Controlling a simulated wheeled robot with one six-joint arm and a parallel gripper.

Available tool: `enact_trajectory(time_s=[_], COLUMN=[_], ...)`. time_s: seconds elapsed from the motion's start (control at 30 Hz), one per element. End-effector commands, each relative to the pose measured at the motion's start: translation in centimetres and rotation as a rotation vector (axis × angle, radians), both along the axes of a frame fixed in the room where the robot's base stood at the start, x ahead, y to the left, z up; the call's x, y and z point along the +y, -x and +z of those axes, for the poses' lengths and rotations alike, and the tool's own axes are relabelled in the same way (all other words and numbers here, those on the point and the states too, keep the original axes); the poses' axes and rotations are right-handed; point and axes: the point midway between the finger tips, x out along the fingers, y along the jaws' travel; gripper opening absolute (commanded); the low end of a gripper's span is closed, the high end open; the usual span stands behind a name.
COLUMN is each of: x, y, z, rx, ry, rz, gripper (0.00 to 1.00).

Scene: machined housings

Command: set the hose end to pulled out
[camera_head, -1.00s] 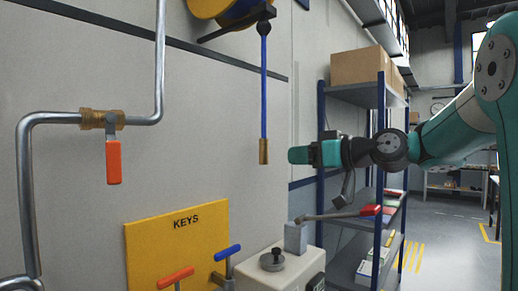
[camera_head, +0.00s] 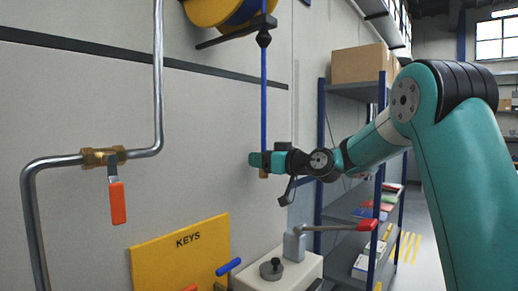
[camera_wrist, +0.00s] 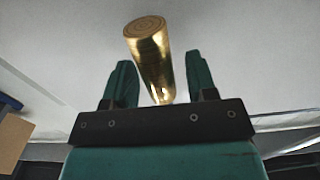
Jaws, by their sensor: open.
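A blue hose (camera_head: 264,95) hangs straight down from a yellow reel (camera_head: 228,12) at the top of the head view. Its brass end (camera_head: 263,174) shows just below my gripper (camera_head: 262,160). In the wrist view the brass end (camera_wrist: 150,55) stands between the two open teal fingers of my gripper (camera_wrist: 160,82), with a gap visible on both sides. The fingers are around it but not closed on it. In the head view the upper part of the brass end is hidden behind the gripper.
A brass valve with an orange handle (camera_head: 117,202) sits on a steel pipe at the left. Below are a yellow KEYS board (camera_head: 180,252) and a pale box with a red-handled lever (camera_head: 340,227). A blue-framed shelf (camera_head: 380,190) with cardboard boxes stands behind my arm.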

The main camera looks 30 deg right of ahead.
Motion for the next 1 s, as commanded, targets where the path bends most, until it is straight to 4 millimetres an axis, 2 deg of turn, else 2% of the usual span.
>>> enact_trajectory(time_s=[0.2,0.47,0.7,0.87,1.0], x=[0.6,0.6,0.6,0.6,0.6], y=[-1.4,-1.5,-1.5,-1.5,-1.5], z=[0.1,-0.1,0.0,-0.1,-1.0], rx=[-0.001,-0.001,0.000,0.000,0.000], ry=[0.000,0.000,0.000,0.000,0.001], rz=[0.001,-0.001,-0.001,-0.001,-0.002], gripper=[0.52,0.52,0.00,0.00,0.00])
